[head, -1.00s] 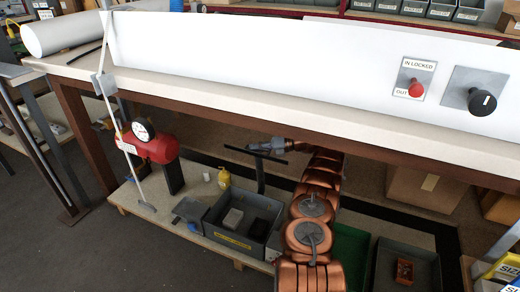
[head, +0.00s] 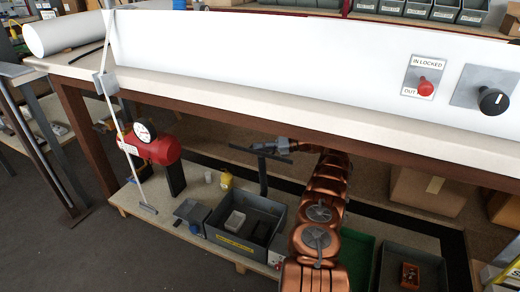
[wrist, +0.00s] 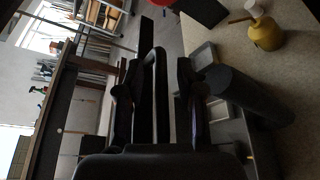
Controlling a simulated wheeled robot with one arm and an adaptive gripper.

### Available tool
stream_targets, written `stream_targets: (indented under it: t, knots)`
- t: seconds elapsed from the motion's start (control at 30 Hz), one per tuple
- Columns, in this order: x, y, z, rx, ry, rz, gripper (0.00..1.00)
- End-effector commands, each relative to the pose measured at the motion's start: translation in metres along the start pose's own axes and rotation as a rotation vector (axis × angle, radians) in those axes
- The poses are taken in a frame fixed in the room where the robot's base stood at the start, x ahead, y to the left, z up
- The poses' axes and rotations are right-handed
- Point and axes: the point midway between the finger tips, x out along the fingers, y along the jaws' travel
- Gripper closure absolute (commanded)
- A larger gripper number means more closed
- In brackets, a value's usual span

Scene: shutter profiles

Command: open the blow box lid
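A grey open-topped box (head: 212,230) with a yellow label stands on the low shelf, with a light grey block and a dark item inside. I cannot tell for sure whether it is the blow box, and no lid lies across its top. A dark T-shaped bar on a post (head: 263,178) rises behind it; the post seems to show as a dark cylinder in the wrist view (wrist: 248,97). My gripper (head: 282,147) is at the bar's right end under the bench. In the wrist view, its dark fingers (wrist: 157,95) flank a long dark shape; contact and grip are unclear.
The bench top (head: 200,100) hangs over my arm. A red tank with a gauge (head: 150,148) and a yellow bottle (head: 226,181) stand left of the bar. A green tray (head: 357,255) and a grey tray (head: 425,262) lie right of my arm.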

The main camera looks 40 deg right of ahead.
Motion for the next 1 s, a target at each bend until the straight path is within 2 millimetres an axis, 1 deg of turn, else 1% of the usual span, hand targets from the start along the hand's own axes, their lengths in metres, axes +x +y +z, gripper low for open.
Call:
stream_targets:
  t: [0.23,0.37,0.47,0.8,1.0]
  knots:
    - [0.001,0.003,0.002,-0.001,0.001,0.001,0.63]
    - [-0.002,0.011,0.007,-0.003,0.001,0.001,0.63]
    - [-0.004,0.021,0.014,-0.004,0.001,0.001,0.63]
    - [-0.017,0.068,0.043,-0.005,-0.001,0.001,0.63]
    - [-0.021,0.081,0.051,-0.003,0.000,0.001,0.63]
